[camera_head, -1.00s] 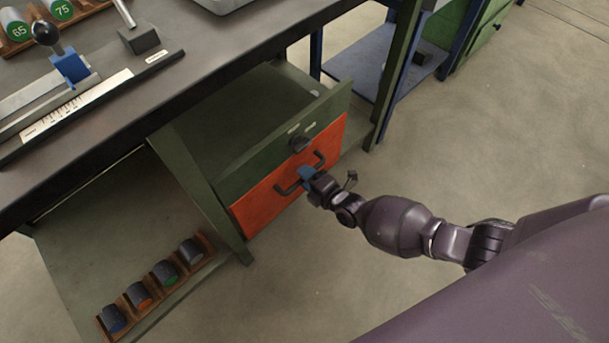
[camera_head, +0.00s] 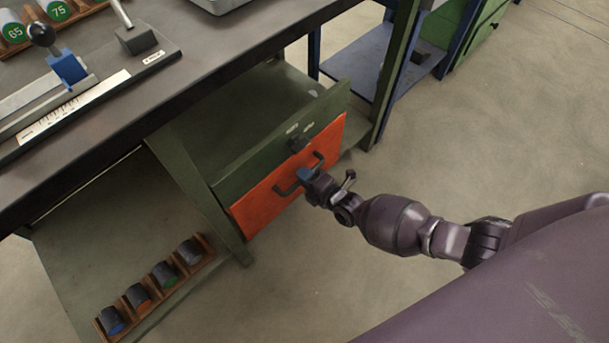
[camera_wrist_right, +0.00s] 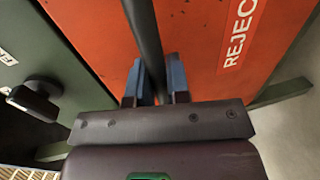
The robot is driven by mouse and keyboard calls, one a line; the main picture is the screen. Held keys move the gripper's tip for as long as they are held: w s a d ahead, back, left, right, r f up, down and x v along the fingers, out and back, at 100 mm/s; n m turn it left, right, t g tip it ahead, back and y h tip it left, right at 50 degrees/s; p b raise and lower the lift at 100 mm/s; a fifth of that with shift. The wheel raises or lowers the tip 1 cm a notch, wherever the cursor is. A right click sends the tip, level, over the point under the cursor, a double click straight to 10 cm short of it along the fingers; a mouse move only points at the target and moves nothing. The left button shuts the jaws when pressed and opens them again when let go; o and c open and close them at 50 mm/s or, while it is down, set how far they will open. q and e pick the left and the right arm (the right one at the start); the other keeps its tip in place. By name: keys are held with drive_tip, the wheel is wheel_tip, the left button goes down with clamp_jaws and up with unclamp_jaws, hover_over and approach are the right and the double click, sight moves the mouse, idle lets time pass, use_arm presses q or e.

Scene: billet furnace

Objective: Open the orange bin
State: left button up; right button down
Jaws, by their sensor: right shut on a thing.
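The orange bin (camera_head: 262,206) is a drawer-like front under the workbench, below a green drawer. It looks closed or nearly so; I cannot tell exactly. Its dark bar handle (camera_head: 284,190) runs across the front. My right gripper (camera_head: 306,176) is at the handle's middle. In the right wrist view the orange front (camera_wrist_right: 205,40) carries a white "REJECT"-like label, partly cut off. There the blue fingertips of my right gripper (camera_wrist_right: 157,82) are shut on the dark handle bar (camera_wrist_right: 145,35) between them. My left gripper is not in view.
The green drawer (camera_head: 235,172) above has a dark knob (camera_head: 298,143). A wooden rack (camera_head: 160,293) of several dark cylinders sits on the lower shelf. The floor (camera_head: 330,285) in front is clear.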

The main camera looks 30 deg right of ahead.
use_arm(q)
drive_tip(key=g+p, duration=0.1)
drive_tip(key=p, duration=0.3)
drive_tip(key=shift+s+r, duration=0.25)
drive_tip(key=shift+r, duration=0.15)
use_arm(e)
drive_tip(key=f+v, duration=0.2)
drive_tip(key=v, duration=1)
drive_tip(key=s+f+v, duration=0.1)
drive_tip(key=f+v, duration=0.1)
drive_tip(key=v, duration=1)
drive_tip(key=shift+s+d+f, duration=0.2)
drive_tip(key=shift+s+f, duration=0.1)
drive_tip(key=shift+f, duration=0.05)
drive_tip(key=c, duration=1.1)
unclamp_jaws()
